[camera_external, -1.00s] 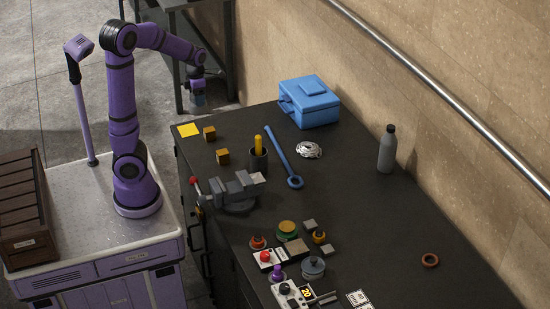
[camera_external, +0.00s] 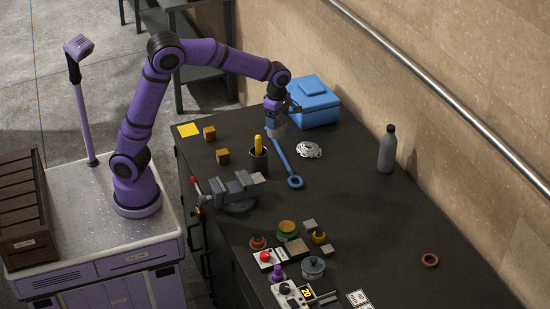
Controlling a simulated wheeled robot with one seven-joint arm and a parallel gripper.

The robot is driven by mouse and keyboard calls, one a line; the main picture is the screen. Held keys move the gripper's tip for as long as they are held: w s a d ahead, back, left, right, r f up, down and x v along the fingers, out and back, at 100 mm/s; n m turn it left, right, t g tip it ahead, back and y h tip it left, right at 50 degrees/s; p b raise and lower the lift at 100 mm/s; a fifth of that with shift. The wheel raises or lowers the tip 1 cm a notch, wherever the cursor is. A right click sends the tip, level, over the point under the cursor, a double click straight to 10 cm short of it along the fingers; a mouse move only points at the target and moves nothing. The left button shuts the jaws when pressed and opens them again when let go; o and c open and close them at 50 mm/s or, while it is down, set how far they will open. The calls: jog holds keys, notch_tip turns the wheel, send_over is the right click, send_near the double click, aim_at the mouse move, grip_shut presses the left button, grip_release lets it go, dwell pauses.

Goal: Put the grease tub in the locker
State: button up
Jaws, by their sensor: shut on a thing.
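My gripper (camera_external: 276,119) is over the far part of the dark bench, in front of the blue toolbox. The locker cannot be made out for sure; dark fronts with handles (camera_external: 205,266) show on the bench's left side.
The blue toolbox (camera_external: 315,106) is close behind my gripper. The blue spanner (camera_external: 284,164), a dark cup (camera_external: 258,160), a coiled wire (camera_external: 309,150) and a vise (camera_external: 235,190) are nearby. A grey bottle (camera_external: 387,151) stands right. The bench's right middle is mostly clear.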

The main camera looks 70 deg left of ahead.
jog(key=d+f+m, duration=0.2)
jog(key=d+m, duration=0.4)
jog(key=d, duration=1.6)
notch_tip(320, 180, down, 18)
jog(key=shift+w+d+f, duration=0.85)
jog(key=shift+w+d, duration=0.3)
jog(key=shift+w, duration=1.35)
jog(key=shift+w+d+f, duration=0.8)
jog(key=shift+w+d, duration=0.4)
jog(key=shift+w, duration=1.3)
jog(key=shift+w+d+f, duration=0.85)
jog(key=shift+w+d, duration=0.3)
jog(key=shift+w, duration=1.35)
jog(key=o, duration=1.1)
jog(key=shift+f, duration=0.15)
